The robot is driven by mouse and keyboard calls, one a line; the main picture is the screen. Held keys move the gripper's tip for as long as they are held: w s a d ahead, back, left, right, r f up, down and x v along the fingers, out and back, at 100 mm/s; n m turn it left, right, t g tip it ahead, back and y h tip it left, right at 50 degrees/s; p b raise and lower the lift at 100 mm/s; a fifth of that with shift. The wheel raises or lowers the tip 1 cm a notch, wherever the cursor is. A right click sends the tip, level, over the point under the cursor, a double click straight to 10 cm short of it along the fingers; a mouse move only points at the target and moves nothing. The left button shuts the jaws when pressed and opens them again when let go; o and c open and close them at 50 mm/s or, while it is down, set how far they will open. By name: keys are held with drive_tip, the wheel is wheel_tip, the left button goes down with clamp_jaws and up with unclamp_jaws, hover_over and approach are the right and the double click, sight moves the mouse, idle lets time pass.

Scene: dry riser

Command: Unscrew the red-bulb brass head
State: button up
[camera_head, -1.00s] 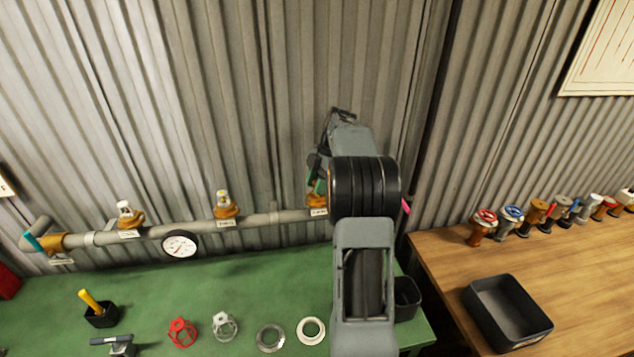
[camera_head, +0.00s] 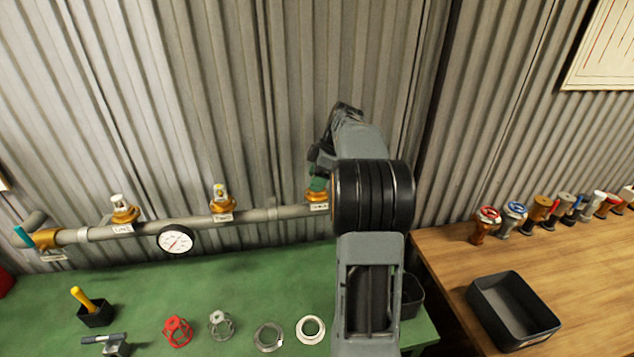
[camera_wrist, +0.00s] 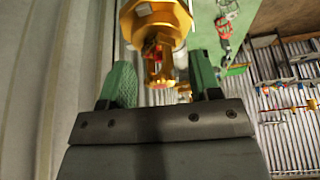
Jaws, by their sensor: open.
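The brass head with a red bulb (camera_wrist: 157,52) is near the top middle of the wrist view. Its frame points towards me, with a wide brass collar behind it. My gripper (camera_wrist: 162,76) is open, with one green finger on each side of the head's near end. I cannot tell whether either finger touches it. In the head view, my gripper (camera_head: 318,182) is at the rightmost brass fitting (camera_head: 316,196) on the grey pipe (camera_head: 255,216). My arm hides much of that spot, and the red bulb does not show there.
Two other brass heads (camera_head: 124,209) (camera_head: 222,202) and a gauge (camera_head: 175,240) are on the pipe, close to the corrugated wall. The green bench (camera_head: 240,275) below holds guards, rings and tools. A wooden table (camera_head: 450,255) at right holds spare heads and a black tray (camera_head: 512,310).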

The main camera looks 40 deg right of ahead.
drive_tip(key=shift+f+m+t+b, duration=0.15)
drive_tip(key=shift+m+t+b, duration=0.25)
drive_tip(key=shift+m+b, duration=0.5)
drive_tip(key=m+h, duration=0.1)
drive_tip(key=m, duration=0.1)
drive_tip(key=shift+m+t, duration=0.3)
drive_tip(key=shift+m, duration=0.1)
drive_tip(key=m+h+b, duration=0.1)
drive_tip(key=m, duration=0.1)
drive_tip(key=shift+m+t, duration=0.3)
drive_tip(key=shift+m, duration=0.1)
drive_tip(key=m, duration=0.2)
drive_tip(key=m+h, duration=0.1)
drive_tip(key=m, duration=0.1)
drive_tip(key=shift+r+h+b, duration=0.2)
drive_tip(key=shift+h+b, duration=0.1)
drive_tip(key=shift+c, duration=0.4)
clamp_jaws()
drive_tip(key=n+y+p, duration=0.1)
drive_tip(key=n+y, duration=0.1)
drive_tip(key=n, duration=0.3)
drive_tip(key=shift+n, duration=0.4)
